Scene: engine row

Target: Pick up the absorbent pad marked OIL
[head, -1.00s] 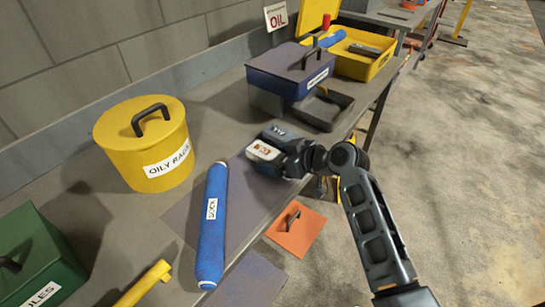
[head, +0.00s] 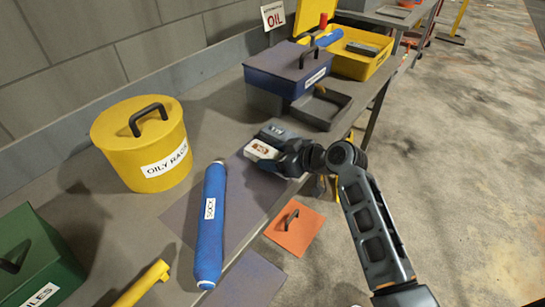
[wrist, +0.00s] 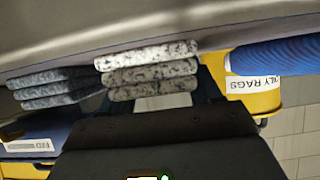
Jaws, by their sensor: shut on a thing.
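A light, dark-speckled folded absorbent pad (head: 262,150) with a small brownish label lies at the middle of the bench; the label is too small to read. In the wrist view the pad (wrist: 150,70) shows as a layered stack between my fingers. My gripper (head: 280,158) is shut on it, low at the bench; I cannot tell whether the pad is clear of the surface. A dark grey pad (head: 274,134) with a pale label sits just behind it, and also shows beside it in the wrist view (wrist: 58,88).
A yellow OILY RAGS can (head: 115,155) stands left, with a blue SOCK roll (head: 208,250) in front. A blue box (head: 285,72), dark tray (head: 318,110) and yellow case (head: 365,66) stand behind. A green box (head: 35,260) is front left. An orange plate (head: 305,232) is below the bench edge.

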